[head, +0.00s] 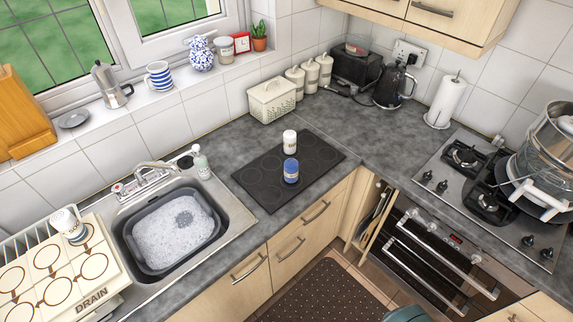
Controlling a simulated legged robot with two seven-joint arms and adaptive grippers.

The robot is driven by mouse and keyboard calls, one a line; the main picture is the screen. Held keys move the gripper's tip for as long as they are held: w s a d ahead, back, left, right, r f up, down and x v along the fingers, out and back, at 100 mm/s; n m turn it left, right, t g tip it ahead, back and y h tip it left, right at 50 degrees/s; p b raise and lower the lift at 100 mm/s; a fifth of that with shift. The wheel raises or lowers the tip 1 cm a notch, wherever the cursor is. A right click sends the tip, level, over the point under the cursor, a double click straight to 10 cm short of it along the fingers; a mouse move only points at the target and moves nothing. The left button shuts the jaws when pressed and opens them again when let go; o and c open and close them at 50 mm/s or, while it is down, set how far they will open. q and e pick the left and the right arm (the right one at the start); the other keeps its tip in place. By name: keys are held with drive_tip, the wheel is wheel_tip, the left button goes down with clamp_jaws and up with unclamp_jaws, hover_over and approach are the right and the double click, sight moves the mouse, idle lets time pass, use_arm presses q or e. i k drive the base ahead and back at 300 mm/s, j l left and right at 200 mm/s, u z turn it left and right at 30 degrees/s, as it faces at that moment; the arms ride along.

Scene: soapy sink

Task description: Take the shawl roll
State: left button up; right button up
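A white paper roll (446,99) stands upright on a holder at the back right of the counter, near the tiled wall. A thin rod sticks out of its top. It is the only roll I can make out; nothing in view looks clearly like a shawl. Neither of my grippers is in the head view, and nothing touches the roll.
A black kettle (391,87) stands left of the roll. The gas hob (440,192), with a large pot (550,145), is in front and right. Two small containers, white (289,142) and blue (291,171), stand on a dark plate. The counter before the kettle is clear.

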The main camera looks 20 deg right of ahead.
sight(291, 166)
drive_tip(key=l+z, duration=0.15)
drive_tip(key=z, duration=0.3)
drive_tip(key=l+z, duration=0.1)
drive_tip(key=z, duration=0.4)
drive_tip(key=i+l+z, duration=0.1)
drive_tip(key=z, duration=0.35)
drive_tip(key=i+l+z, duration=0.1)
drive_tip(key=z, duration=0.35)
drive_tip(key=i, duration=0.15)
